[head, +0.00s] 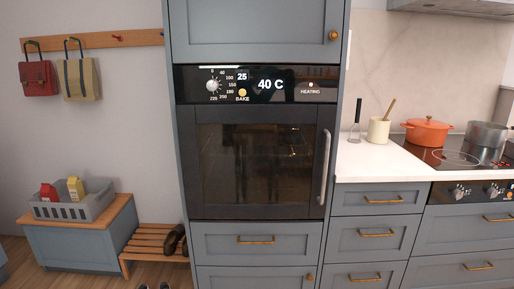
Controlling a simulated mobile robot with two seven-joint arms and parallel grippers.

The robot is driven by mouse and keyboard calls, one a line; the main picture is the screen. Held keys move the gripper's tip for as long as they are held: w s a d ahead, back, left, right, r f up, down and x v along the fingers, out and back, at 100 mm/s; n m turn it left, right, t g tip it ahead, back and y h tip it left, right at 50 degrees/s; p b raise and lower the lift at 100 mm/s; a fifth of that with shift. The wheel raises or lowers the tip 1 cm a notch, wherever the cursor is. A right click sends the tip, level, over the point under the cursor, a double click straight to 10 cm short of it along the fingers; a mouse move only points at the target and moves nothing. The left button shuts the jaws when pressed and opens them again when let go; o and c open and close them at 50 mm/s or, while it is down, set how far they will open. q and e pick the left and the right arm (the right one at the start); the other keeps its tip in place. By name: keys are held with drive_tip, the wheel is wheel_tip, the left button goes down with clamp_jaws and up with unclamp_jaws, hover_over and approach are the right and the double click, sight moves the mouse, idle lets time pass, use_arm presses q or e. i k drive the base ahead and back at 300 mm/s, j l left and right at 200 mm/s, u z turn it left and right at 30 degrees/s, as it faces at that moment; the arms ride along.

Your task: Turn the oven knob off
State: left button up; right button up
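The oven (258,165) is built into a tall grey-blue cabinet, and its dark glass door is shut. The oven knob (212,86) is a small light round dial at the left of the black control panel, ringed by numbers from 0 to 220. Its pointer is too small to read surely. The panel display (271,84) reads 40 C, with a small 25 beside it. A yellow BAKE button (242,92) and a light marked HEATING (311,85) also show. Neither of my grippers is in view, and nothing touches the knob.
A vertical door handle (325,167) sticks out at the oven's right. A counter (370,160) with a utensil pot (378,130) stands to the right, beside a hob with an orange pot (427,132). A low bench (155,240) stands at left. The space before the panel looks clear.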

sight(212, 85)
drive_tip(key=i+j, duration=0.15)
drive_tip(key=j, duration=0.2)
drive_tip(key=i+j, duration=0.15)
drive_tip(key=j, duration=0.2)
drive_tip(key=i+j, duration=0.1)
drive_tip(key=j, duration=0.25)
drive_tip(key=i+j, duration=0.15)
drive_tip(key=j, duration=0.2)
drive_tip(key=i+j+z, duration=0.1)
drive_tip(key=j, duration=0.25)
drive_tip(key=i+j, duration=0.2)
drive_tip(key=j, duration=0.15)
